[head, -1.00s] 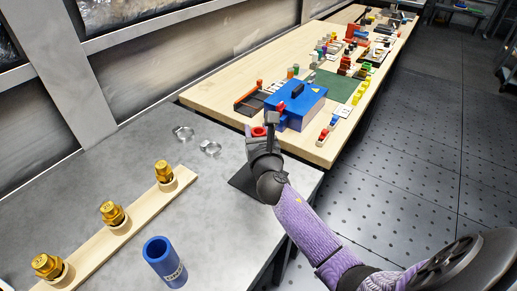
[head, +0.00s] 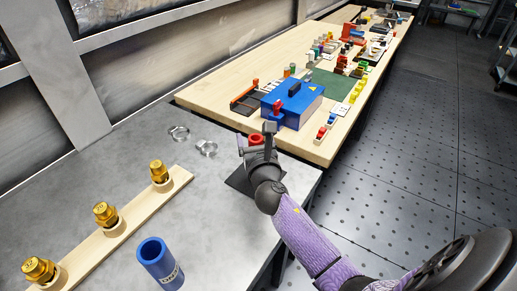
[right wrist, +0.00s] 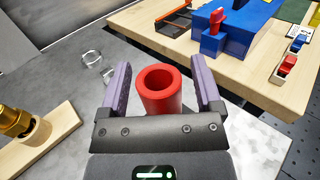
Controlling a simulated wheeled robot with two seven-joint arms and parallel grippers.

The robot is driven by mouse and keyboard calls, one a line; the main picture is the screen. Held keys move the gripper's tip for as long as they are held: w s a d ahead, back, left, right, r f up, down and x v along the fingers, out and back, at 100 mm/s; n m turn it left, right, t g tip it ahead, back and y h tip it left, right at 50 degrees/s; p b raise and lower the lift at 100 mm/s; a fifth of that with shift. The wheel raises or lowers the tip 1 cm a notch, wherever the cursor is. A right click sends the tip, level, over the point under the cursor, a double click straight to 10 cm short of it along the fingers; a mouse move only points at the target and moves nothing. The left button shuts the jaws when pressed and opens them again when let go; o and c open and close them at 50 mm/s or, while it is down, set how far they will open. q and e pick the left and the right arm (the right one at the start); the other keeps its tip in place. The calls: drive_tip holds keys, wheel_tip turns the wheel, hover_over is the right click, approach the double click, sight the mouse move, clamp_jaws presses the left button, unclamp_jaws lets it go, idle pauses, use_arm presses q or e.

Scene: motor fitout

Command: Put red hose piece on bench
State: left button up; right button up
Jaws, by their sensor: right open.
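The red hose piece (right wrist: 160,103) is a short, thick-walled tube with its open end facing up. In the right wrist view it stands between the two fingers of my right gripper (right wrist: 161,74), with a gap showing on either side. The gripper is open around it. In the head view the hose piece (head: 257,139) shows as a small red ring at the right gripper (head: 257,140), over the far right part of the grey metal bench (head: 95,174). Its lower end is hidden, so I cannot tell whether it touches the bench. My left gripper is not in view.
A wooden strip (head: 135,211) with brass fittings (head: 105,214) and a blue hose piece (head: 158,262) are at the front left. Two metal clamps (head: 206,148) lie left of the gripper. A wooden table (head: 210,93) with a blue box (head: 291,103) stands just beyond.

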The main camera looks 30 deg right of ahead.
drive_tip(key=v, duration=1.1)
drive_tip(key=shift+p, duration=0.4)
drive_tip(key=shift+s, duration=0.1)
idle(0.6)
